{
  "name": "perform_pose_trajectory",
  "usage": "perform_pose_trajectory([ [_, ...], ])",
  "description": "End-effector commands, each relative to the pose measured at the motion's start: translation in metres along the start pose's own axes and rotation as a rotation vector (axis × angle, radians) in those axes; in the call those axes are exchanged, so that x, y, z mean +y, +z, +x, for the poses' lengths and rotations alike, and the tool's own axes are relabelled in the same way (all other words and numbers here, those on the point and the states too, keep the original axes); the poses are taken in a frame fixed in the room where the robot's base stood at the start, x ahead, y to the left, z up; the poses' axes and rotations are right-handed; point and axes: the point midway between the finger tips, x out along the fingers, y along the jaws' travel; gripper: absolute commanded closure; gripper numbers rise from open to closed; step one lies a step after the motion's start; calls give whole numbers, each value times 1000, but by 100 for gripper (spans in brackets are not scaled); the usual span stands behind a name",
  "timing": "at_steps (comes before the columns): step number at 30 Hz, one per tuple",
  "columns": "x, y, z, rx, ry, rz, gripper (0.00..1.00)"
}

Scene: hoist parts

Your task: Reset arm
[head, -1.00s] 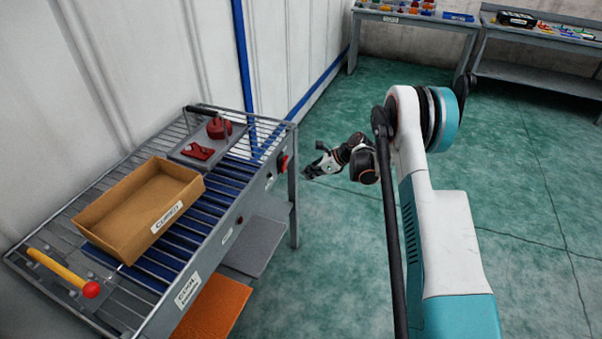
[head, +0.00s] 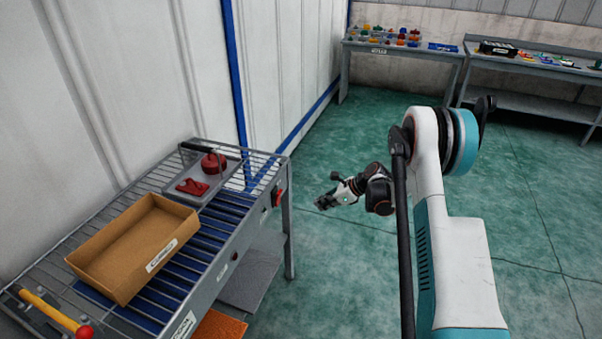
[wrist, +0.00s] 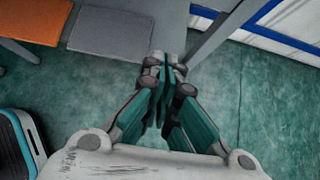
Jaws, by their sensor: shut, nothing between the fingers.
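My gripper (head: 326,201) hangs over the open green floor in the head view, just right of the roller table's end leg. It points left toward the table and touches nothing that I can see. In the wrist view my gripper (wrist: 164,62) has its two teal-sided fingers together, with nothing between them. The arm is folded, with its large white and teal link upright at the right of the head view.
The roller table (head: 208,250) holds an open cardboard box (head: 112,271), a grey tray (head: 213,198) with red hoist parts, and a yellow bar (head: 48,311) with a red knob. Two benches with parts (head: 400,53) (head: 530,62) stand at the back. Green floor (head: 330,265) is clear.

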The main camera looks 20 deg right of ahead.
Motion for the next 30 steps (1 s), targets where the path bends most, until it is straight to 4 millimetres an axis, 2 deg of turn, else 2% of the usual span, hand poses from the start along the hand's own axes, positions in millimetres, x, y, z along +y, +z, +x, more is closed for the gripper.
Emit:
perform_pose_trajectory([
  [5,2,8,-6,7,-3,-25,100],
  [8,7,25,-19,28,-10,-88,100],
  [14,30,76,-63,97,-34,-307,100],
  [21,70,126,-118,190,-50,-593,100],
  [30,137,166,-184,311,-48,-956,100],
])
